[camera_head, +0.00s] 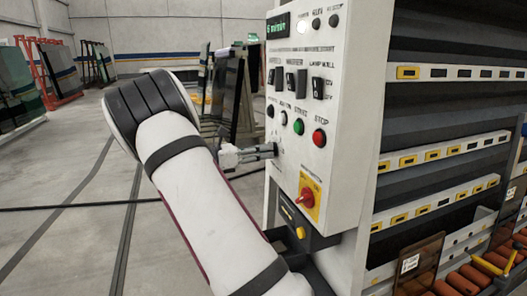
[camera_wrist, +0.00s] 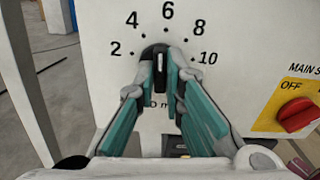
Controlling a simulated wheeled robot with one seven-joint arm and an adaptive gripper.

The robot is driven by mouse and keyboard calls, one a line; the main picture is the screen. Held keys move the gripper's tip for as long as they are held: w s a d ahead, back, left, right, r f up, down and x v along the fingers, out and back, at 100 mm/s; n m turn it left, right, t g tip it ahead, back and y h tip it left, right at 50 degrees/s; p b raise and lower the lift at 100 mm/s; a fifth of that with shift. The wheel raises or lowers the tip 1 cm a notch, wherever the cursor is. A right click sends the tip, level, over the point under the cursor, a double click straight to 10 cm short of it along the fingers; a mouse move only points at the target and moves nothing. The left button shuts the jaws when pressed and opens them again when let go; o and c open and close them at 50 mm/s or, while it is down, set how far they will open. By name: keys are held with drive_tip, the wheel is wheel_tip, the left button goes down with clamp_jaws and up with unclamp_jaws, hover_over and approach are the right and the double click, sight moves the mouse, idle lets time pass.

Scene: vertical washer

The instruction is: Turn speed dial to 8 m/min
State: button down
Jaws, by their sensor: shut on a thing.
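The speed dial (camera_wrist: 160,58) is a dark knob with a white pointer line on the white panel. Its scale reads 2, 4, 6, 8 and 10. The pointer stands nearly upright, towards the 6 mark. My gripper (camera_wrist: 162,72) is shut on the dial, with one teal-padded finger on each side. In the head view my gripper (camera_head: 265,152) reaches the left part of the control panel (camera_head: 318,160) and the dial is hidden there. The green display (camera_head: 278,26) at the panel's top appears to read 6 m/min, though the digit is small.
The red-on-yellow main switch (camera_wrist: 298,115), at OFF in the wrist view, lies right of my gripper. A green start button (camera_head: 298,127) and a red stop button (camera_head: 319,138) sit above the main switch. Dark rocker switches (camera_head: 301,82) are higher. Open floor lies left.

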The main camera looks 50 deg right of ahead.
drive_tip(key=m, duration=0.8)
drive_tip(key=shift+m, duration=0.6)
drive_tip(key=c, duration=1.7)
unclamp_jaws()
drive_tip(key=v, duration=1.2)
